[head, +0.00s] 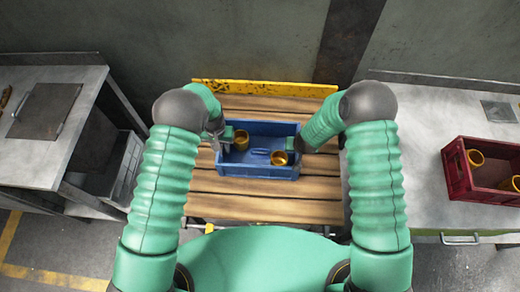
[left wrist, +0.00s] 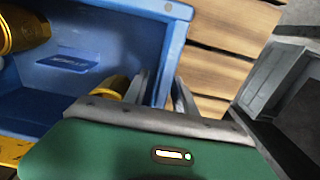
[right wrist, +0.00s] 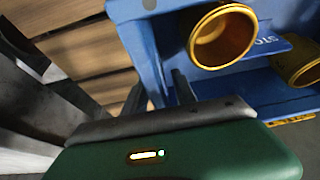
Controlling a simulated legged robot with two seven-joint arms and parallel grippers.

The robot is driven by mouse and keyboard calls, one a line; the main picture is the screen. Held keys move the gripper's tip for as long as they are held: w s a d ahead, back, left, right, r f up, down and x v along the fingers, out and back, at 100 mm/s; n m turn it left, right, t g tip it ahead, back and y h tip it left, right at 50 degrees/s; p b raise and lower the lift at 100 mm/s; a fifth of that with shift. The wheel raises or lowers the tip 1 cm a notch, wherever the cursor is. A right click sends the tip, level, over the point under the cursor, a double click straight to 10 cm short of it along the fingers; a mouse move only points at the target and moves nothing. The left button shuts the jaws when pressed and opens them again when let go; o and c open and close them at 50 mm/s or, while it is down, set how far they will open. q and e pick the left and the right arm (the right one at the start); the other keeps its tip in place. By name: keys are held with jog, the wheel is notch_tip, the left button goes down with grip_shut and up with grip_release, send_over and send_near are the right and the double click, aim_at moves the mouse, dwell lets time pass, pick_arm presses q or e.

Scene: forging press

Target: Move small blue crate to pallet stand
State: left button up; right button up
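The small blue crate (head: 258,170) is over the slats of the wooden pallet stand (head: 300,211); whether it rests on them or hangs just above is hard to tell. It holds gold cups (head: 279,158). My left gripper (head: 226,134) is at the crate's left end wall; in the left wrist view its fingers (left wrist: 162,90) straddle that wall (left wrist: 168,45) and appear shut on it. My right gripper (head: 291,149) is at the right end wall; in the right wrist view its fingers (right wrist: 160,92) straddle the wall (right wrist: 140,45) and appear shut on it.
A yellow edge (head: 265,88) runs along the back of the stand. A grey table (head: 75,165) stands at the left. A grey worktop (head: 415,190) at the right bears a red crate (head: 462,186) with gold cups. Bare slats lie in front of and behind the blue crate.

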pick_arm(q)
notch_tip(320, 180, up, 10)
jog(key=shift+d+r, duration=0.1)
jog(key=shift+r, duration=0.1)
pick_arm(e)
jog(key=shift+s+r, duration=0.1)
jog(key=v, duration=1.1)
jog(key=shift+s+r, duration=0.1)
jog(key=shift+r, duration=0.3)
